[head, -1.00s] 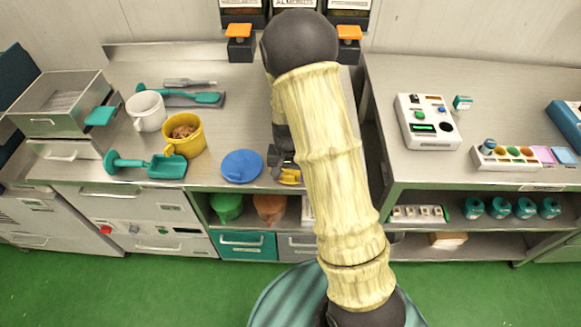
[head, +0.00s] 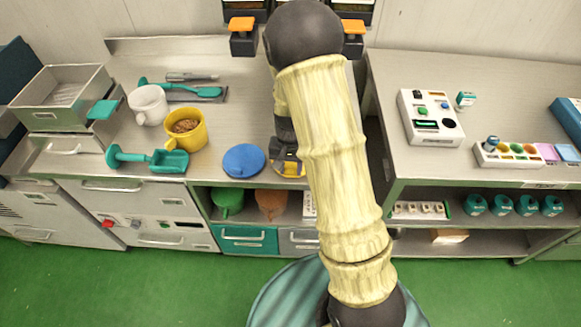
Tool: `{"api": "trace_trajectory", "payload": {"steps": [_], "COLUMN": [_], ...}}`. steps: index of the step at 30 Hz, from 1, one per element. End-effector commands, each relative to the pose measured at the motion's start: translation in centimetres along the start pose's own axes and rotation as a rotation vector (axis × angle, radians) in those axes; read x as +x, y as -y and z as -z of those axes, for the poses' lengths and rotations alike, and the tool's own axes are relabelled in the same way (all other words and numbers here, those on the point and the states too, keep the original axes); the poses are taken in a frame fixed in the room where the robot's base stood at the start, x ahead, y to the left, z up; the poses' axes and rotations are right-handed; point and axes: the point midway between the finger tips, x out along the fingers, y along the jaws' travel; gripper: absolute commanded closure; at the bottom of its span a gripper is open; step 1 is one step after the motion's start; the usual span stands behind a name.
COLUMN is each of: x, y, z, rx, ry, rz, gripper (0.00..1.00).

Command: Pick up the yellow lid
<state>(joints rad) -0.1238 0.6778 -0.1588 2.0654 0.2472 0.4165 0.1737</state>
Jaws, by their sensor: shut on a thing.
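The yellow lid (head: 290,170) lies at the front edge of the left steel counter, mostly hidden by my gripper and arm. My gripper (head: 286,162) is low over the counter, with its jaws at the lid. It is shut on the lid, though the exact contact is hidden. I cannot tell whether the lid touches the counter. A blue lid (head: 243,161) sits on the counter just left of my gripper, apart from it.
A yellow mug (head: 187,130) with brown contents, a white mug (head: 149,104) and a teal scoop (head: 168,163) stand to the left. A steel tray (head: 62,97) is further left. Dispensers with orange levers (head: 242,24) hang behind my arm. The right counter (head: 450,175) holds small devices.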

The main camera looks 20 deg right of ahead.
Motion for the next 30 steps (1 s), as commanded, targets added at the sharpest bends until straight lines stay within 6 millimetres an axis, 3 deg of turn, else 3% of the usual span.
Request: {"api": "trace_trajectory", "payload": {"steps": [15, 30], "x": [-8.5, -9.1], "y": [0.1, 0.0], "z": [0.0, 0.0], "rx": [-0.001, 0.000], "ry": [-0.003, -0.001], "rz": [0.002, 0.000], "gripper": [1.00, 1.00]}}
